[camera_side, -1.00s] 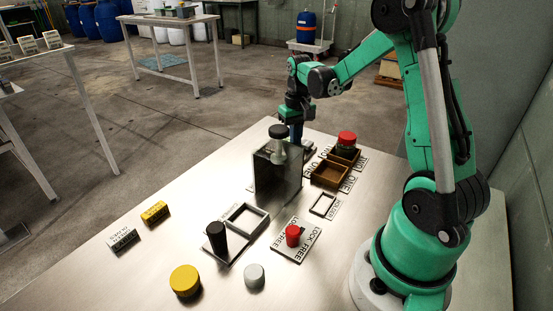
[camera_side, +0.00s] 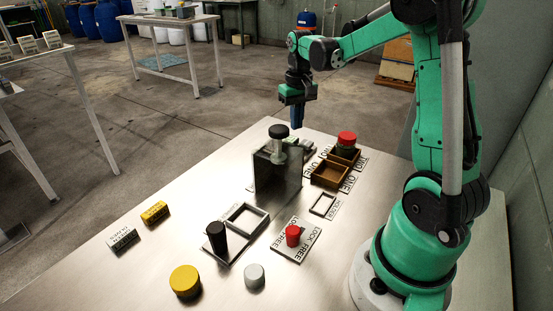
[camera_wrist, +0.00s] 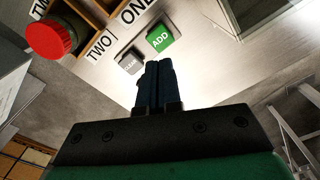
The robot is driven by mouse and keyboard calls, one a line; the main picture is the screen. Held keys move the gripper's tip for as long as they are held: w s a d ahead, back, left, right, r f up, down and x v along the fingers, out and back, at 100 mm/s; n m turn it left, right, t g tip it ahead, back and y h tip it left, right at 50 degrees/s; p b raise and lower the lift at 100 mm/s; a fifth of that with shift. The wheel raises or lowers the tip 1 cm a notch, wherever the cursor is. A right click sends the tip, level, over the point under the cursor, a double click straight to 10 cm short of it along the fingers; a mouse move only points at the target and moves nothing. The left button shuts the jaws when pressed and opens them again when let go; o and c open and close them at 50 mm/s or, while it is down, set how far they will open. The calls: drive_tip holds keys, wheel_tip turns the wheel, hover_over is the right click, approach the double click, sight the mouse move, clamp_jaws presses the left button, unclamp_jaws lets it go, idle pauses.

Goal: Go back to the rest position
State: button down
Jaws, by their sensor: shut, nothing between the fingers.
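My gripper (camera_side: 295,118) hangs in the air above the far end of the table, behind the grey roller housing (camera_side: 278,180) with its black-topped knob (camera_side: 279,132). In the wrist view my gripper (camera_wrist: 157,68) shows its two dark fingers pressed together with nothing between them. Below it on the table are a green ADD button (camera_wrist: 160,39) and a grey button (camera_wrist: 130,62) beside it. The fingers are apart from both.
Wooden bins (camera_side: 328,175) stand right of the housing, one with a red-capped jar (camera_side: 347,139). A red knob (camera_side: 293,235), a black cylinder (camera_side: 217,236), a yellow disc (camera_side: 185,281) and a grey cylinder (camera_side: 254,276) are nearer.

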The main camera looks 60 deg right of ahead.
drive_tip(key=w+a+r+n+t, duration=0.2)
drive_tip(key=a+n+t, duration=0.1)
drive_tip(key=a+n, duration=0.3)
drive_tip(key=w+a+r+n+t, duration=0.1)
drive_tip(key=a+r+n+t, duration=0.2)
drive_tip(key=a, duration=0.6)
drive_tip(key=w+a+r+n+t, duration=0.1)
drive_tip(key=w+a+n+t, duration=0.1)
drive_tip(key=a+n, duration=0.4)
drive_tip(key=s+d+f+m, duration=0.1)
drive_tip(key=s+f+m, duration=0.1)
drive_tip(key=s+m, duration=0.6)
drive_tip(key=shift+s+d+m+g, duration=0.25)
drive_tip(key=shift+s+m+g, duration=0.15)
drive_tip(key=shift+m, duration=0.1)
